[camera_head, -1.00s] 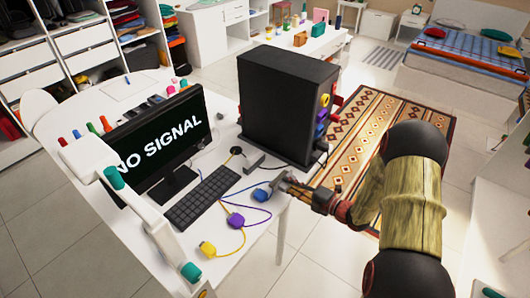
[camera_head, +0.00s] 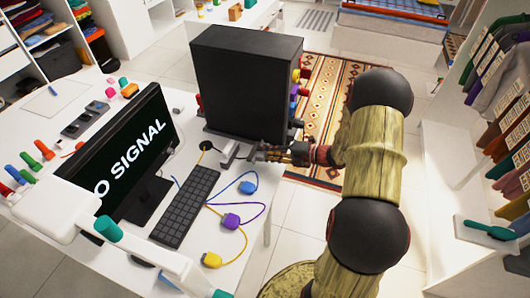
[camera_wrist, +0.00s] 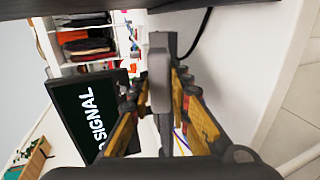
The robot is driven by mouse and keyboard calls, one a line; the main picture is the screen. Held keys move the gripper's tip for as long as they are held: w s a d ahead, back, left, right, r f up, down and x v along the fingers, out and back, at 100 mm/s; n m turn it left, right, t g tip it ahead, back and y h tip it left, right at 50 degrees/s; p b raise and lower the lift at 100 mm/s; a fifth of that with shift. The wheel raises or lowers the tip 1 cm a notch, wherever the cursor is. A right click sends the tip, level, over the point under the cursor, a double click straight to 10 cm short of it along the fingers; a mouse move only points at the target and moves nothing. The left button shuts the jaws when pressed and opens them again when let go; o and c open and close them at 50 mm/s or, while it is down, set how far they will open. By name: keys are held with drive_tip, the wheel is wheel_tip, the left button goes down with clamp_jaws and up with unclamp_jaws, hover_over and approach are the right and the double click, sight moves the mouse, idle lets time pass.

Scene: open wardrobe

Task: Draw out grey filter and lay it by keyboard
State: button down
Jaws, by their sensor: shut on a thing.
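The grey filter (camera_head: 229,153) is a narrow grey bar at the foot of the black computer tower (camera_head: 228,85), on the white desk. My gripper (camera_head: 258,152) is at the desk's right edge, just right of the filter. In the wrist view my gripper (camera_wrist: 160,105) is shut on the grey filter (camera_wrist: 158,72), which stands between the fingers. I cannot tell how much of it is still inside the tower. The black keyboard (camera_head: 185,207) lies in front of the monitor, left of and nearer than my gripper.
A monitor (camera_head: 125,150) reading NO SIGNAL stands left of the keyboard. Blue (camera_head: 247,188), purple (camera_head: 231,221) and yellow (camera_head: 212,260) plugs with cables lie right of the keyboard. Coloured plugs (camera_head: 300,76) stick out of the tower's right side. A white desk arm (camera_head: 60,210) is at lower left.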

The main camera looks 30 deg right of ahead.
sight(266, 166)
drive_tip(key=shift+f+b, duration=2.25)
drive_tip(key=c, duration=1.6)
unclamp_jaws()
drive_tip(key=shift+o, duration=0.9)
drive_tip(key=shift+o, duration=0.6)
drive_tip(key=shift+s, duration=0.1)
